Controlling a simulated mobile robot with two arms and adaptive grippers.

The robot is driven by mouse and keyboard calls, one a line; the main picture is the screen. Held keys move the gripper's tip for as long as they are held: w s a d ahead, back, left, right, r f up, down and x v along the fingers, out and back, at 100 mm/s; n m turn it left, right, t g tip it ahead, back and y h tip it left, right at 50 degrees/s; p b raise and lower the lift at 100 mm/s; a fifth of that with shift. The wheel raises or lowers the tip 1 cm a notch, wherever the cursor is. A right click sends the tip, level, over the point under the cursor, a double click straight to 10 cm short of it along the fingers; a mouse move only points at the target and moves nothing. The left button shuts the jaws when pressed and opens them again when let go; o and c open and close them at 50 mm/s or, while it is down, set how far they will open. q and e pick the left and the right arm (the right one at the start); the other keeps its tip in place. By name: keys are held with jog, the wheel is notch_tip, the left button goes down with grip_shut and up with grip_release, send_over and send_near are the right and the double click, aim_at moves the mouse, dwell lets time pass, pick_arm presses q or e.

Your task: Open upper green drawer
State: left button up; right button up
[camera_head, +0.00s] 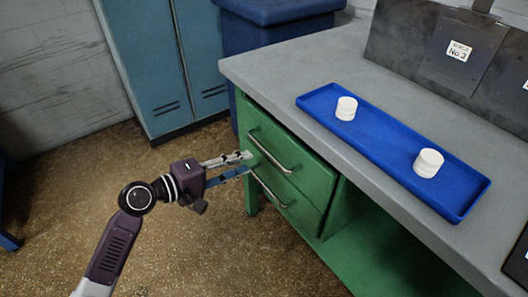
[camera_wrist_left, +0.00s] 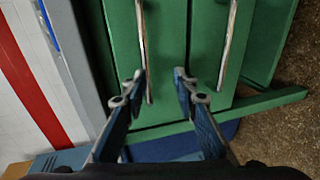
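The upper green drawer (camera_head: 303,163) is in the bench front, just under the grey top, and looks shut. Its bar handle (camera_head: 270,150) is metal. In the left wrist view, the upper handle (camera_wrist_left: 142,40) runs between the open fingers (camera_wrist_left: 160,76), close beside the left fingertip; contact cannot be told. The lower drawer's handle (camera_wrist_left: 228,40) lies to the right of the right finger. My right gripper is not in view.
A blue tray (camera_head: 385,147) with two white round stacks (camera_head: 346,108) (camera_head: 428,162) stands on the grey bench top (camera_head: 290,70). Blue lockers (camera_head: 170,60) and a blue bin (camera_head: 270,30) stand behind.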

aim_at(267, 150)
pick_arm(q)
jog(key=shift+h, duration=0.3)
jog(key=w+d, duration=0.1)
jog(key=d, duration=0.1)
jog(key=w+d, duration=0.1)
jog(key=d, duration=0.1)
jog(key=w+d, duration=0.2)
jog(key=d, duration=0.1)
jog(key=shift+r+b, duration=0.25)
jog(key=shift+b, duration=0.15)
jog(key=shift+w, duration=0.1)
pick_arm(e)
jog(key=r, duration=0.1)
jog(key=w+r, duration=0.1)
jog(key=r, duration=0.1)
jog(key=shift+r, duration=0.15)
pick_arm(q)
grip_shut()
